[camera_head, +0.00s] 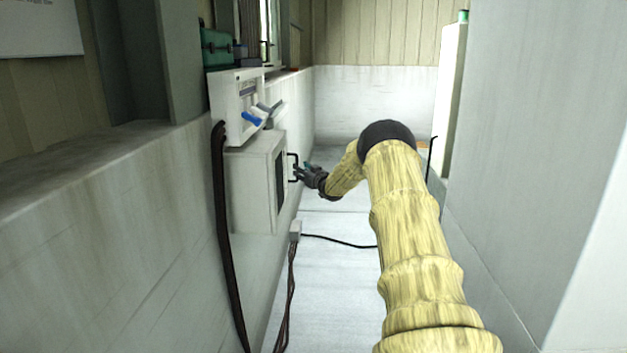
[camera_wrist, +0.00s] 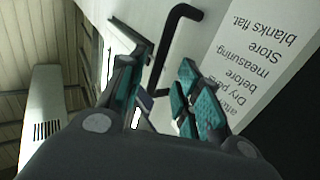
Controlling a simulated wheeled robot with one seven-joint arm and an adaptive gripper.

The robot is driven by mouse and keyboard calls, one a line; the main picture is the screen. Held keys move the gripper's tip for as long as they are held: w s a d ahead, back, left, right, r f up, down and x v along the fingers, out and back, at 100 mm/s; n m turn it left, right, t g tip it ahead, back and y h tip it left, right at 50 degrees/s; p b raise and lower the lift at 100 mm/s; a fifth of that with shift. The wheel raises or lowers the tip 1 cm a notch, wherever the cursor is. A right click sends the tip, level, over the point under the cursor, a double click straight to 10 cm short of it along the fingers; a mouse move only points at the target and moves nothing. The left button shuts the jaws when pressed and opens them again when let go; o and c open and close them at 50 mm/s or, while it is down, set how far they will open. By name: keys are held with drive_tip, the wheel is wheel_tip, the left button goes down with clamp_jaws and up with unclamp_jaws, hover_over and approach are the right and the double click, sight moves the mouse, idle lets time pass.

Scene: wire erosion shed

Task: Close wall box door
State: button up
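The pale grey wall box (camera_head: 250,188) is mounted on the left wall. Its narrow front face, with a dark panel (camera_head: 279,182), is seen at a steep angle, and I cannot tell how far its door stands open. A black bar handle (camera_head: 292,166) sticks out from that face. My gripper (camera_head: 300,173) is at the handle. In the wrist view the bent black handle (camera_wrist: 178,32) reaches down between the teal-padded fingers of my gripper (camera_wrist: 160,92). The fingers are apart, one on each side of the handle; contact is not clear.
A white label (camera_wrist: 262,65) with upside-down print is beside the handle. Above the wall box is a white panel (camera_head: 232,108) with blue and grey levers. A dark cable (camera_head: 226,240) hangs down the wall. A grey surface (camera_head: 530,150) bounds the passage on the right.

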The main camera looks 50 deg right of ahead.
drive_tip(key=v, duration=0.6)
drive_tip(key=shift+f, duration=0.2)
drive_tip(key=shift+s+d+f, duration=0.1)
drive_tip(key=shift+d+f, duration=0.05)
idle(0.5)
